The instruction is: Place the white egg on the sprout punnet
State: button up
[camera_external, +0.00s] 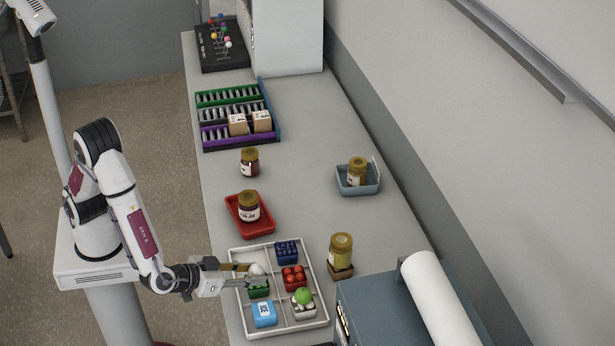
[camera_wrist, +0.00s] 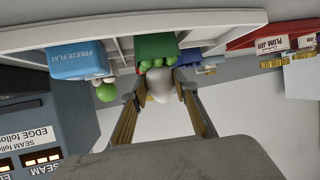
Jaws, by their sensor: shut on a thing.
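The white egg (camera_external: 256,269) is held in my gripper (camera_external: 258,275), over the green sprout punnet (camera_external: 258,291) in the white divided tray (camera_external: 237,308). In the wrist view the egg (camera_wrist: 160,88) sits between the two fingertips of my gripper (camera_wrist: 158,87). The green punnet (camera_wrist: 155,44) with its round green sprouts (camera_wrist: 157,63) lies directly beyond the egg there. The egg overlaps the sprouts in the view, so I cannot tell whether it touches them. The fingers partly cover the punnet in the external view.
The tray also holds a blue punnet (camera_external: 287,251), a red tomato punnet (camera_external: 294,277), a pale punnet with a green ball (camera_external: 303,297) and a light blue box (camera_external: 264,314). A jar on a block (camera_external: 341,246) and a grey machine (camera_external: 385,300) stand close to the right.

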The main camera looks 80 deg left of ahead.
jog(key=o, duration=0.8)
jog(key=shift+r, duration=0.15)
jog(key=shift+v, duration=6)
